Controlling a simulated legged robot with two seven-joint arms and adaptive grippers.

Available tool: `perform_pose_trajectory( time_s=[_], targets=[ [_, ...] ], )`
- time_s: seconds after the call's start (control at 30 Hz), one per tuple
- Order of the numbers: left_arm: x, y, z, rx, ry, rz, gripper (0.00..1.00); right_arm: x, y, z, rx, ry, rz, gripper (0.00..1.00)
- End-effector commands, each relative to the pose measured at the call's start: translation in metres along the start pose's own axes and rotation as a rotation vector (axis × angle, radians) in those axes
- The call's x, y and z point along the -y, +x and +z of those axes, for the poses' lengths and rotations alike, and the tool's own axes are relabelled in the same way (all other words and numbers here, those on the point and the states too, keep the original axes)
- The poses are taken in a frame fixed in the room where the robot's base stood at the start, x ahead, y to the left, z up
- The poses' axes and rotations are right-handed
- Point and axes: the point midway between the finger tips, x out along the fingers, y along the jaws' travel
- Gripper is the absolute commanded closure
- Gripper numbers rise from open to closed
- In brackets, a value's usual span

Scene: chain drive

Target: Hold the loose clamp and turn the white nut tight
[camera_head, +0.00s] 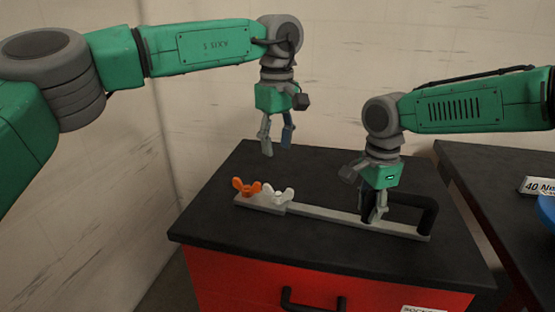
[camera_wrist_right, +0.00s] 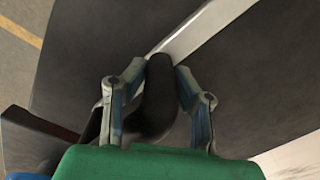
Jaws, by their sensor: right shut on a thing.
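The clamp is a pale flat bar (camera_head: 330,217) lying on the black cabinet top, with a black handle (camera_head: 428,212) at its right end. The white wing nut (camera_head: 278,195) sits near the bar's left end, just right of an orange wing nut (camera_head: 246,187). My right gripper (camera_head: 375,215) is shut on the black handle; in the right wrist view the handle (camera_wrist_right: 158,100) is between its fingers. My left gripper (camera_head: 278,150) is open and empty, in the air above and behind the white nut. The contact at the right fingertips is partly hidden in the head view.
The red cabinet (camera_head: 240,278) has a black top (camera_head: 330,165) with bare room behind and in front of the bar. Another dark table (camera_head: 480,175) at the right holds a label card (camera_head: 537,186) and a blue object (camera_head: 547,210). A pale wall stands behind.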

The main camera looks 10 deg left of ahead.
Motion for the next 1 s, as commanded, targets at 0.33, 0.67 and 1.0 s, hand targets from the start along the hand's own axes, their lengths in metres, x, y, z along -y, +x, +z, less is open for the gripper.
perform_pose_trajectory(
  time_s=[0.33, 0.67, 1.0],
  targets=[
    [0.000, -0.004, 0.000, 0.001, 0.001, 0.001, 0.66, 0.000, 0.000, 0.001, 0.002, -0.001, 0.000, 1.00],
    [0.000, -0.004, 0.000, 0.001, 0.001, 0.001, 0.66, 0.000, 0.000, 0.001, 0.001, 0.000, 0.000, 0.51],
    [0.000, -0.004, 0.000, 0.001, 0.001, 0.001, 0.66, 0.001, -0.021, 0.000, -0.002, 0.001, -0.003, 0.51]
  ],
)
